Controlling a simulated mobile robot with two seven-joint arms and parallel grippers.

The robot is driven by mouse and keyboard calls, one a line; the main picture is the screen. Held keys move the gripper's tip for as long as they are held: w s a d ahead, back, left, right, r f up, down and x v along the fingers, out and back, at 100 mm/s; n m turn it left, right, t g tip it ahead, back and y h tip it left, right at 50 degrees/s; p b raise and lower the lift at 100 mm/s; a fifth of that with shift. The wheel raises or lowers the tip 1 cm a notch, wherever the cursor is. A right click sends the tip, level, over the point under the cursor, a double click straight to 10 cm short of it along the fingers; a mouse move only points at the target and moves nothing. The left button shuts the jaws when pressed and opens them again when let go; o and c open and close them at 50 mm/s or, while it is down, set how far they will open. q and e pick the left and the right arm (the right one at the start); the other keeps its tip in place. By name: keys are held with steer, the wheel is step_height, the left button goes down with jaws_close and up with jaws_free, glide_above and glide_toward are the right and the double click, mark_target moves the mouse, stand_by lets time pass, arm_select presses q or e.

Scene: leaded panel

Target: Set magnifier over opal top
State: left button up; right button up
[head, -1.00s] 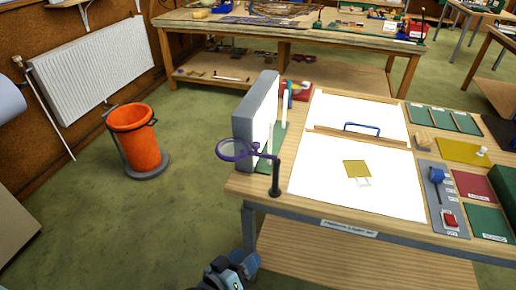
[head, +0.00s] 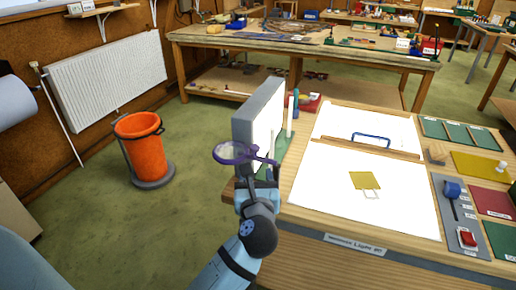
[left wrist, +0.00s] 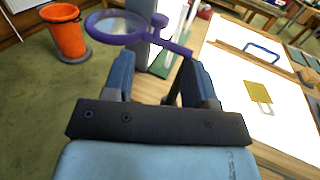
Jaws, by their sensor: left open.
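The purple-rimmed magnifier (head: 234,153) sits on a dark stand at the near left corner of the workbench, its lens out over the edge. It also shows in the left wrist view (left wrist: 118,39), its handle lying across the gap beyond my fingers. My left gripper (head: 258,186) is open, just below and on the near side of the handle; the wrist view shows its two blue fingers (left wrist: 152,80) apart with the dark post between or behind them. A yellow glass piece (head: 365,180) lies on the white light panel (head: 330,205), with a small pale outlined piece (head: 371,194) touching its lower edge. My right gripper is not in view.
A grey upright box (head: 254,115) stands behind the magnifier. A board with a blue handle (head: 371,136) crosses the panel. Coloured glass sheets (head: 480,165) and a grey tool tray (head: 455,215) lie to the right. An orange bin (head: 140,142) stands on the floor.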

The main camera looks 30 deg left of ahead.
mark_target(255, 150)
arm_select(q)
steer(key=p+x, duration=0.1)
steer(key=x, duration=0.9)
steer(key=shift+w, duration=0.15)
steer(key=shift+p+x, duration=0.3)
steer(key=shift+x, duration=0.55)
jaws_close()
